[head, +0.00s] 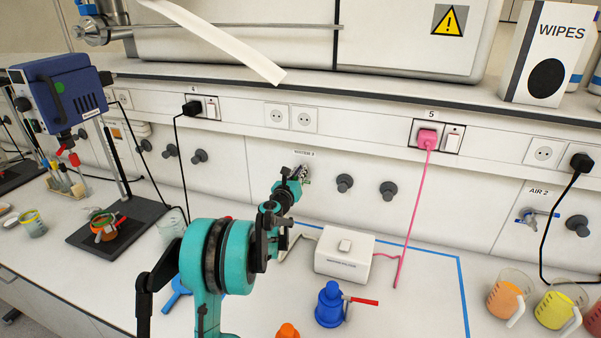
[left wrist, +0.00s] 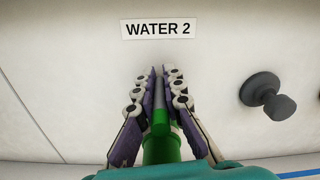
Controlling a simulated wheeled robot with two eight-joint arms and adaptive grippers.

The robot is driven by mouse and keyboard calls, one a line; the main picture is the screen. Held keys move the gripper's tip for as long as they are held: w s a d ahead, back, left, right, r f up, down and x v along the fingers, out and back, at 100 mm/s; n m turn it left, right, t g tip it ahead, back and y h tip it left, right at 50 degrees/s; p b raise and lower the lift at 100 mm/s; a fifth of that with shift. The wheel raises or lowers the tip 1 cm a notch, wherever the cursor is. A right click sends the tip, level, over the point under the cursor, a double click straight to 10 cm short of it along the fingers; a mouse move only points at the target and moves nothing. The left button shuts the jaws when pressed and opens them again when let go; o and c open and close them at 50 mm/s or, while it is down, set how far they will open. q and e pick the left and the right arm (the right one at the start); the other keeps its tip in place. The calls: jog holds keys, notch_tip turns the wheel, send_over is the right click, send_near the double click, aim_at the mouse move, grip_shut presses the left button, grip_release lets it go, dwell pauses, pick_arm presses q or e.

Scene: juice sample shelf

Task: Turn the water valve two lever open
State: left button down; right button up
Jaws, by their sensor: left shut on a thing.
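The label reading WATER 2 (left wrist: 158,29) is on the white wall panel, right above my left gripper (left wrist: 158,78) in the left wrist view. The gripper's two purple-and-white fingers are close together, shut on the water valve two lever, which is mostly hidden between them. A green part of the valve (left wrist: 162,148) shows below, between the fingers. In the head view my left gripper (head: 303,174) reaches the wall under the small label (head: 304,153), and my teal arm covers most of the valve. The lever's exact angle cannot be told. My right gripper is not in view.
Dark knobs (head: 345,183) stick out of the wall to the right; one (left wrist: 268,96) is near the gripper. A pink cable (head: 408,230) hangs right.

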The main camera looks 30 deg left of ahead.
pick_arm(q)
jog(key=c, duration=1.9)
grip_release()
jog(key=v, duration=1.2)
jog(key=shift+a, duration=0.1)
